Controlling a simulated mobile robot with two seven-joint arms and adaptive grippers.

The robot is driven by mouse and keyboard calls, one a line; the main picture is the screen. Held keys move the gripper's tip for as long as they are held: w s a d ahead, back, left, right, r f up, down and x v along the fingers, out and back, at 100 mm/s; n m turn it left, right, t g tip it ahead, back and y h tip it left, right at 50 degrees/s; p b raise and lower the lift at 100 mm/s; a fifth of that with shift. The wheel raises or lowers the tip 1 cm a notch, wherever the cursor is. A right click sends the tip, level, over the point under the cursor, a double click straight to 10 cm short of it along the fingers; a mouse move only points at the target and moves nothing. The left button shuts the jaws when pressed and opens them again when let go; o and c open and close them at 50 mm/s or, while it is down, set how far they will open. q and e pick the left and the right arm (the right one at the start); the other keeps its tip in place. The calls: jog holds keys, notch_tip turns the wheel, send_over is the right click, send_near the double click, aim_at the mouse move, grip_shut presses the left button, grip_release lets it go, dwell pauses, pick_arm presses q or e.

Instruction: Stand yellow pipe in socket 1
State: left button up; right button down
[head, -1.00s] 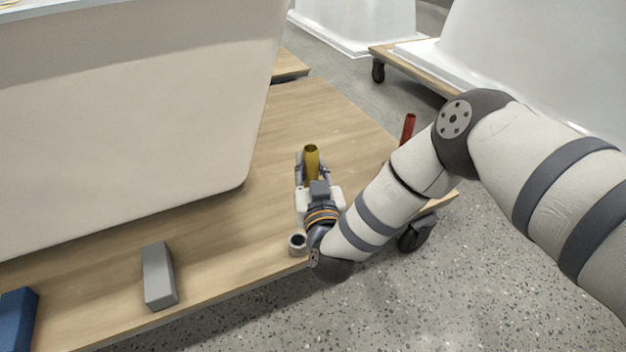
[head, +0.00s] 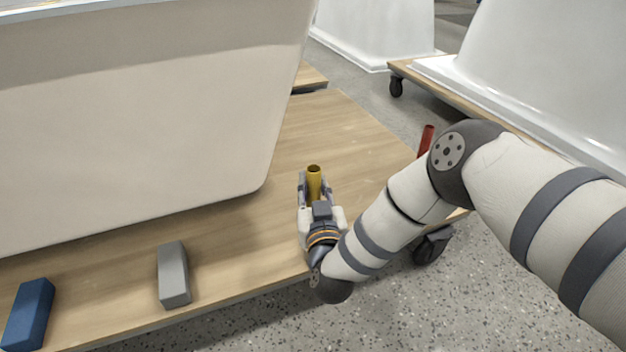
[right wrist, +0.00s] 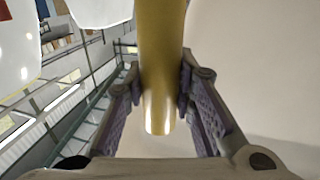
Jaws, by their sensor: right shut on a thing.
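The yellow pipe (head: 314,183) stands roughly upright between the fingers of my right gripper (head: 315,190), over the wooden platform. In the right wrist view the yellow pipe (right wrist: 161,75) lies between both finger pads of the right gripper (right wrist: 163,100), which is shut on it. The pipe's lower end is hidden in the head view, so I cannot tell how high it is above the wood. No socket shows clearly now; my right wrist covers part of the platform's front edge. My left gripper is not in view.
A large pale tub (head: 130,130) fills the left of the wooden platform (head: 330,130). A grey block (head: 173,275) and a blue block (head: 28,315) lie near the front edge. A red pipe (head: 426,140) stands at the right, behind my arm. Clear wood lies beyond the gripper.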

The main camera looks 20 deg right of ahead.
aim_at(314, 198)
jog(key=shift+f+b, duration=0.6)
jog(key=shift+f, duration=0.95)
jog(key=shift+r+p, duration=0.1)
jog(key=shift+p, duration=0.4)
jog(key=shift+f, duration=0.2)
jog(key=shift+f, duration=0.35)
jog(key=shift+f+b, duration=1.3)
jog(key=shift+f, duration=0.55)
jog(key=c, duration=1.3)
grip_release()
